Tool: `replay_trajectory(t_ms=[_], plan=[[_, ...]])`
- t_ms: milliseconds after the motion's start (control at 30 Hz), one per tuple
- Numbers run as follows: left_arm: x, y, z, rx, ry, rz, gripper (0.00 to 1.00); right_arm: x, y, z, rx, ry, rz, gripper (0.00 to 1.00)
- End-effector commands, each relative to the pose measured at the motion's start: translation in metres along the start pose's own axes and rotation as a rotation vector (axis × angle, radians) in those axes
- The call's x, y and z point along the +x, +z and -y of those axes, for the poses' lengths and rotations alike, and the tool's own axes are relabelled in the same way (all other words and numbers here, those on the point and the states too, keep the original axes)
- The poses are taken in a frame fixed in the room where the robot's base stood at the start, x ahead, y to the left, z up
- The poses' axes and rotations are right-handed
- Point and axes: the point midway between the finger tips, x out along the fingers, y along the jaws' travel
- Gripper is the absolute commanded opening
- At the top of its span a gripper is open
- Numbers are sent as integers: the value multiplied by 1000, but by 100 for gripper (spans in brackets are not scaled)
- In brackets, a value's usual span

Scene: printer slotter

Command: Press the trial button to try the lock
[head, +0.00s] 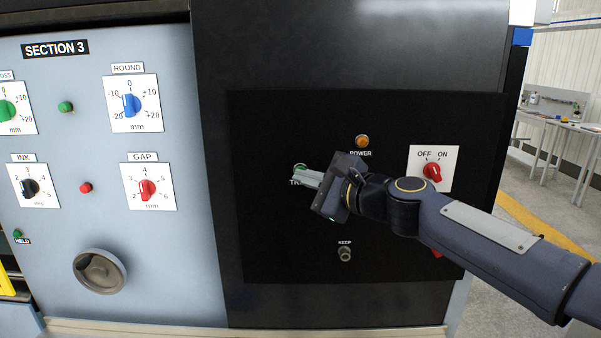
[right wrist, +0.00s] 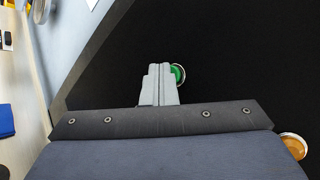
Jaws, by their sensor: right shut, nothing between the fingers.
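The green trial button (head: 301,167) sits on the black panel, with its label "TR..." partly covered by my right gripper (head: 300,180). The right fingers are shut with nothing between them, and their tips are at the button's lower edge in the head view. In the right wrist view the button (right wrist: 178,75) shows beside the tips of the shut fingers (right wrist: 160,72), partly hidden by them. I cannot tell whether the fingers touch it. My left gripper is not in view.
An orange POWER lamp (head: 362,141), a red OFF/ON knob (head: 432,171) and a KEEP knob (head: 344,254) are on the same panel around my right arm. A red part (head: 437,253) shows below the arm. The grey SECTION 3 panel (head: 120,220) with dials and a handwheel (head: 100,271) stands left.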

Motion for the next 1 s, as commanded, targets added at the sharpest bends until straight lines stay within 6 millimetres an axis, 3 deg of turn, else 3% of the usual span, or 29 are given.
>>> replay_trajectory(t_ms=[700, 1000], plan=[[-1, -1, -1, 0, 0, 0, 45, 4, -4, 3, 0, -1, -2, 0], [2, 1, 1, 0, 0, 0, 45, -3, 1, -2, -1, -2, -2, 0]])
